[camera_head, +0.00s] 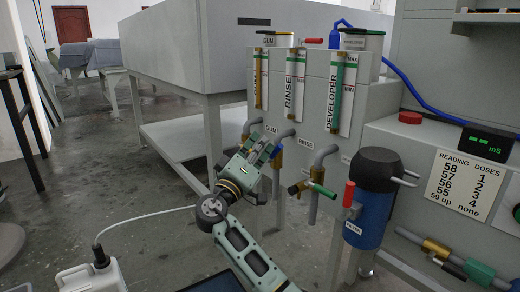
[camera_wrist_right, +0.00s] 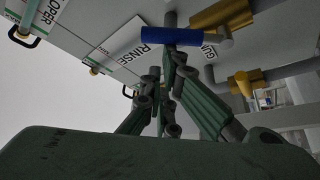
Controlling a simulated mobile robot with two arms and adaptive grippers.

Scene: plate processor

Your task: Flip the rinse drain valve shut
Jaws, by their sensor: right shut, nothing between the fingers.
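The rinse drain valve has a brass body (camera_head: 277,160) on the grey pipe under the RINSE tank and a blue lever (camera_head: 276,151). In the right wrist view the blue lever (camera_wrist_right: 170,36) lies across the top, near the RINSE label, beside the brass body (camera_wrist_right: 220,15). My right gripper (camera_head: 266,144) is shut and empty, its fingertips close to the lever. In the wrist view the fingers (camera_wrist_right: 172,62) reach up to the lever; I cannot tell whether they touch it. The gripper partly hides the valve in the head view. My left gripper is not in view.
The gum valve (camera_wrist_right: 240,83) is on the other side of the rinse valve. A white canister (camera_head: 92,276) stands at lower left.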

